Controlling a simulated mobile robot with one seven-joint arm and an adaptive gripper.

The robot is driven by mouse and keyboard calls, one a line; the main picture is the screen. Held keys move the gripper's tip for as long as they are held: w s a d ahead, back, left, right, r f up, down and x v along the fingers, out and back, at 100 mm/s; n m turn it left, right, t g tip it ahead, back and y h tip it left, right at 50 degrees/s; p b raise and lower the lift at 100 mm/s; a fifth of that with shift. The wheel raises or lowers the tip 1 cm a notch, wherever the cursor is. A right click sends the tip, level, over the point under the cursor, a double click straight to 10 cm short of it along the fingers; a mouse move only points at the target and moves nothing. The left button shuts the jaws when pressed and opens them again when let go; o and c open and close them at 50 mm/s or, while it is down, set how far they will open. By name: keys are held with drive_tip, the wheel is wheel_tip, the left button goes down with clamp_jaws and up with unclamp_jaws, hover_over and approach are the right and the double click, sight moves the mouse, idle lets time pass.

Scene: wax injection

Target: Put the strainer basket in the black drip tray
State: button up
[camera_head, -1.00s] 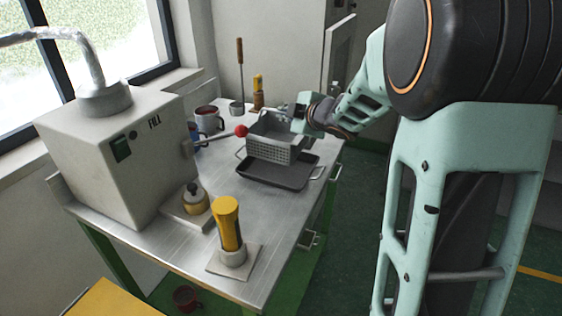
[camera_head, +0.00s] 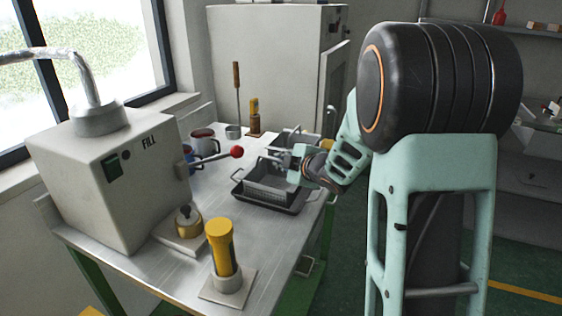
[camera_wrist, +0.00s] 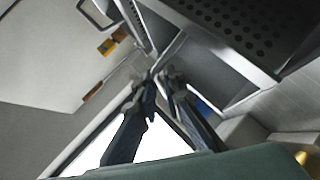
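The grey perforated strainer basket (camera_head: 268,184) is at the black drip tray (camera_head: 262,205) on the metal table. Its lower part is within the tray's outline, and the tray's rim shows around its front and left. I cannot tell whether its bottom touches the tray floor. My gripper (camera_head: 296,166) is at the basket's right rear side. In the wrist view, my gripper's fingers (camera_wrist: 160,80) are close together at a thin metal edge of the basket, and perforated metal (camera_wrist: 235,28) shows at the upper right. The fingers appear closed on that edge.
A second metal bin (camera_head: 292,141) stands just behind the basket. A red-knobbed lever (camera_head: 236,152) from the grey FILL machine (camera_head: 100,175) reaches close to the basket's left. Mugs (camera_head: 203,140), a yellow-handled tool (camera_head: 222,248) and a brass pot (camera_head: 187,221) also stand on the table.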

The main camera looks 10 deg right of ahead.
drive_tip(key=shift+o, duration=1.2)
drive_tip(key=shift+r, duration=0.15)
drive_tip(key=p+v, duration=0.2)
drive_tip(key=v, duration=1)
